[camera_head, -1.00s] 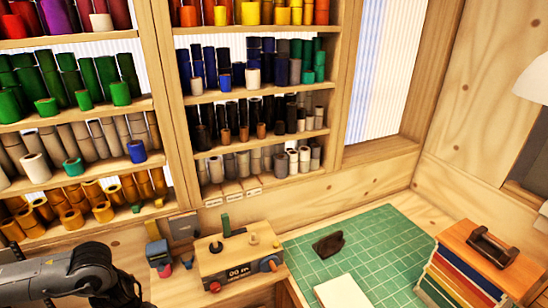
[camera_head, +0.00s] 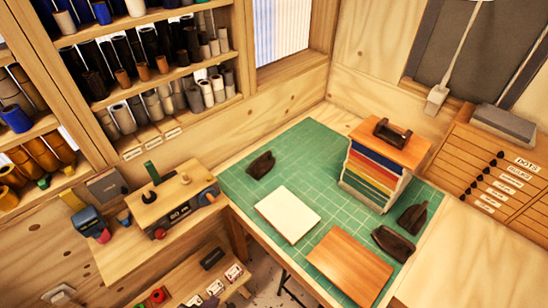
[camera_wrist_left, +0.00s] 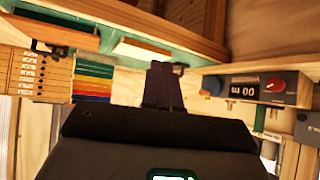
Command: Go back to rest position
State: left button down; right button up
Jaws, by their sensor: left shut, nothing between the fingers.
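My left gripper (camera_wrist_left: 163,84) shows in the left wrist view, its dark fingers together in the middle of the picture with nothing between them. It hangs in free air, touching nothing that I can see. In that view the bench and shelves appear upside down behind it. In the head view no arm or gripper of mine can be seen. My right gripper is in neither view.
A green cutting mat (camera_head: 300,150) holds a white pad (camera_head: 288,214), a wooden board (camera_head: 348,265), a rack of coloured sheets (camera_head: 375,172) and dark tools. A wooden device with a dial (camera_head: 172,200) stands left. Shelves of foil rolls (camera_head: 150,70) stand behind.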

pick_arm(q)
jog(key=s+a+f+n+g+y, duration=0.2)
jog(key=s+a+f+g+y, duration=0.15)
jog(key=s+g, duration=0.35)
notch_tip(320, 180, up, 13)
jog(key=t+p, duration=0.1)
jog(key=p, duration=1.1)
jog(key=shift+s+a+r+h+p, duration=0.2)
jog(key=shift+s+a+h+p, duration=0.1)
jog(key=shift+s+a+h, duration=0.1)
